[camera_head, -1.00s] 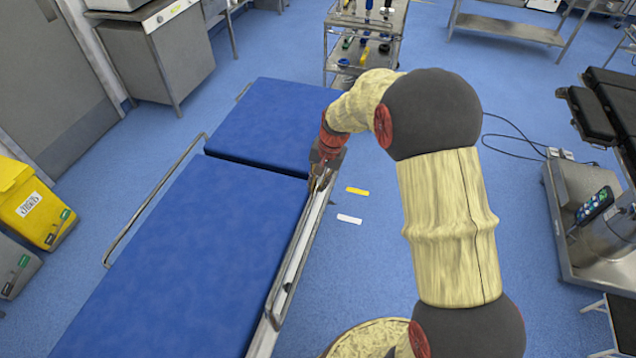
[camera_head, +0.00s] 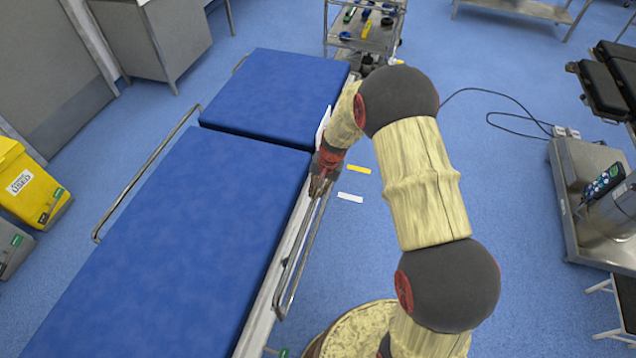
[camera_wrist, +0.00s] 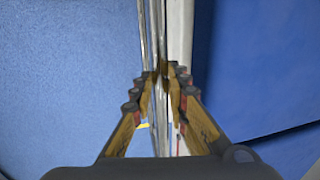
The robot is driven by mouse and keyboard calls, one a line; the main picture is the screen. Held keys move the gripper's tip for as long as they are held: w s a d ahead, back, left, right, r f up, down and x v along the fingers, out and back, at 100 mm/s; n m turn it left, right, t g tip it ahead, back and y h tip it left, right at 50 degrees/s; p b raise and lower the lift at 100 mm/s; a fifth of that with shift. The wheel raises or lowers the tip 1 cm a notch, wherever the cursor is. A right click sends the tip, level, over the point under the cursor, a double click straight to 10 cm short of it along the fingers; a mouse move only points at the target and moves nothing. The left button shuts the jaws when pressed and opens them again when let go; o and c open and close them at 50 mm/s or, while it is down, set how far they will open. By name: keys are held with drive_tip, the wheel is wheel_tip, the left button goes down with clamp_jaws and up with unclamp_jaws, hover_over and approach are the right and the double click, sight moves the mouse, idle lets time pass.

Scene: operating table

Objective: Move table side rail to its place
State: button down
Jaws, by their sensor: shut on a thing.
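The operating table (camera_head: 185,225) has blue pads and a pale metal edge (camera_head: 256,328). The metal side rail (camera_head: 300,262) runs along the table's right side, slightly out from the pad, with its near end bent. My gripper (camera_head: 320,190) is at the rail's far part, beside the gap between the two pads. In the wrist view my gripper (camera_wrist: 163,75) has its fingers closed around the thin rail (camera_wrist: 154,28), next to the pale table edge (camera_wrist: 180,35). The fingers partly hide the rail where they hold it. My forearm hides part of the table's far right edge.
Another rail (camera_head: 140,190) stands along the table's left side. A yellow strip (camera_head: 359,170) and a white strip (camera_head: 350,197) lie on the blue floor to the right. A tool cart (camera_head: 365,35) stands beyond the table. A metal-based unit (camera_head: 590,200) stands at right.

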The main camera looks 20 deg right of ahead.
drive_tip(key=shift+s+f+b, duration=0.15)
drive_tip(key=shift+f+b, duration=0.15)
drive_tip(key=shift+f, duration=0.95)
drive_tip(key=c, duration=2)
unclamp_jaws()
drive_tip(key=shift+f, duration=0.1)
drive_tip(key=shift+o, duration=1.4)
drive_tip(key=shift+r, duration=0.2)
wheel_tip(320, 180, up, 12)
drive_tip(key=s+d, duration=0.1)
drive_tip(key=d, duration=0.1)
drive_tip(key=shift+f, duration=0.2)
